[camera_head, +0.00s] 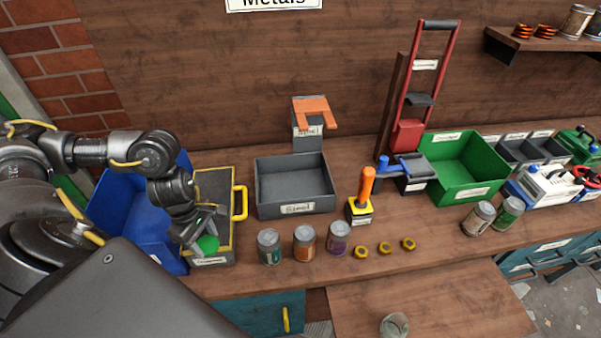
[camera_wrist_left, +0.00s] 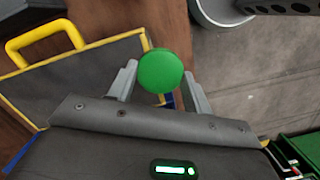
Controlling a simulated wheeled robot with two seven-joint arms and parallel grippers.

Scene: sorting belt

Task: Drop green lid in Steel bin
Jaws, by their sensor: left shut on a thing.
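The green lid (camera_head: 208,244) is a round disc held between the fingers of my left gripper (camera_head: 196,240), above the front of a yellow-edged grey box. In the left wrist view the lid (camera_wrist_left: 160,70) sits between the two grey fingertips of the left gripper (camera_wrist_left: 160,84), which is shut on it. The steel bin (camera_head: 295,208) is a grey open tray with a white label, to the right of my gripper; it looks empty inside. My right gripper is not in view.
A blue bin (camera_head: 130,215) is left of the yellow-edged box (camera_head: 240,205) with its raised handle. Several cans, including an orange-brown can (camera_head: 304,243), and small yellow nuts (camera_head: 385,248) stand in front of the steel bin. An orange-handled tool (camera_head: 366,186) is right of it.

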